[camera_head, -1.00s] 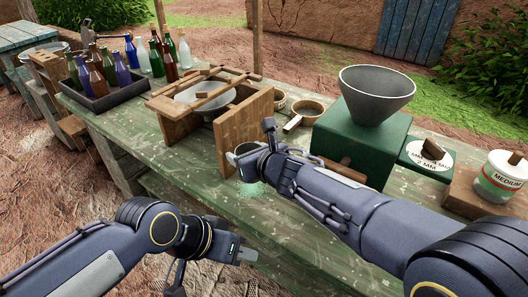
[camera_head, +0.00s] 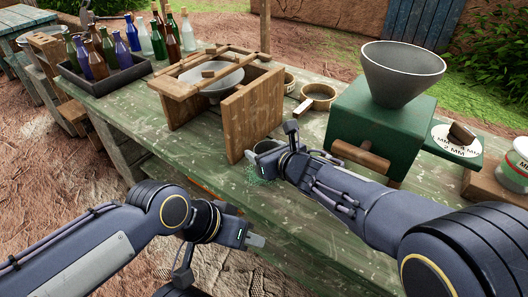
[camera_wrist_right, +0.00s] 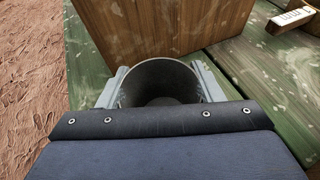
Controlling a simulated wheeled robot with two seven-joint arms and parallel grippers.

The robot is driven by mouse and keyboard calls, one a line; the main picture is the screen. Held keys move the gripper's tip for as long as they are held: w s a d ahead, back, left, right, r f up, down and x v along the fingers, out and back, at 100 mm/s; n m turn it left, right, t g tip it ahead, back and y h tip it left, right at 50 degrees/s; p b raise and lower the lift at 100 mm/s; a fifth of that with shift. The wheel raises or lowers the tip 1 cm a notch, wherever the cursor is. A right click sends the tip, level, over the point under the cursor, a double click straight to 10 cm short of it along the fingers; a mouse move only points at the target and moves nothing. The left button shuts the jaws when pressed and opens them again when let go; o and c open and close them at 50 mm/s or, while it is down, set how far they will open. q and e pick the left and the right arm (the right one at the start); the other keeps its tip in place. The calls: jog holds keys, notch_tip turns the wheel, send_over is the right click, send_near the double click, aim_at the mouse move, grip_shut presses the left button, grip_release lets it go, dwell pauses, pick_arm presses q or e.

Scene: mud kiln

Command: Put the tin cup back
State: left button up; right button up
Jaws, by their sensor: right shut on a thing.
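The tin cup (camera_head: 266,146) is a grey metal cup beside the wooden stand, partly hidden by my right gripper (camera_head: 284,150). In the right wrist view the cup (camera_wrist_right: 158,80) sits mouth up between the two fingers, which are shut on it. Its inside is grey and dark at the bottom. I cannot tell whether its base touches the bench. My left gripper (camera_head: 222,256) is low in front of the bench, with its fingers spread and nothing between them.
A bottle tray (camera_head: 105,85) stands far left.

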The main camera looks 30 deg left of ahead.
jog(key=shift+s+d, duration=0.2)
jog(key=shift+s, duration=0.05)
jog(key=o, duration=0.9)
jog(key=shift+w, duration=0.1)
jog(key=shift+r, duration=0.15)
jog(key=v, duration=1.2)
